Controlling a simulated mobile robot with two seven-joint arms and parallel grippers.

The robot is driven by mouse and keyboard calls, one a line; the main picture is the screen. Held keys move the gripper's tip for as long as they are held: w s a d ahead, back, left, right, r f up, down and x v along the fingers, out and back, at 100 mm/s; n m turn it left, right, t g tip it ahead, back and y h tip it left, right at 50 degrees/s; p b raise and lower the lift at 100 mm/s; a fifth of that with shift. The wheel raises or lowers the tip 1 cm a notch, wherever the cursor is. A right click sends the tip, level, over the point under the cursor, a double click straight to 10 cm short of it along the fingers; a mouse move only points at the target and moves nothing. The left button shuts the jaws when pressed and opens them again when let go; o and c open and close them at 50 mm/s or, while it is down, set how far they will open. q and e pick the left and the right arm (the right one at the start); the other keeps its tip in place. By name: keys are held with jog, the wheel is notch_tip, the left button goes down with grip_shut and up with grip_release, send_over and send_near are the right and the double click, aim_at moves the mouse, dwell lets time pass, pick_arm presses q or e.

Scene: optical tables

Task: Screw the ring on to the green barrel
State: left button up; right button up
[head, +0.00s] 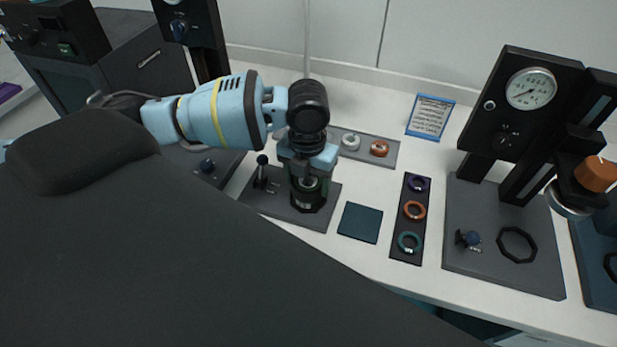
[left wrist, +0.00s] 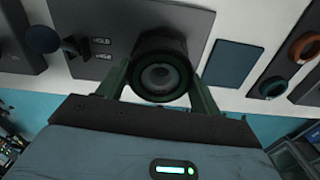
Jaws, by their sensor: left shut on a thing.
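The green barrel (head: 308,184), a dark upright cylinder with a green band, stands at a holder on a grey plate (head: 325,217). In the left wrist view its dark body and round glassy end (left wrist: 161,76) lie between my fingers. My left gripper (head: 308,168) points down from above and is shut on the barrel; it partly hides it. A teal-green ring (head: 409,242) lies lowest on a dark strip (head: 405,258), right of the barrel, and shows in the left wrist view (left wrist: 272,87). My right gripper is not in view.
Orange (head: 414,210) and purple (head: 417,184) rings share the strip. A lever with a dark knob (head: 262,160) stands left of the barrel. A bare dark teal mat (head: 359,223) lies between plate and strip. A tall gauge press (head: 520,110) stands at right.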

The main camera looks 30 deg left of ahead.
pick_arm(q)
jog(key=shift+w+d+r+m, duration=0.1)
jog(key=shift+w+r+m, duration=0.1)
jog(key=shift+m, duration=0.6)
jog(key=o, duration=1.1)
jog(key=shift+d+f, duration=0.1)
jog(key=shift+c, duration=0.2)
jog(key=shift+s, duration=0.1)
jog(key=shift+c, duration=0.9)
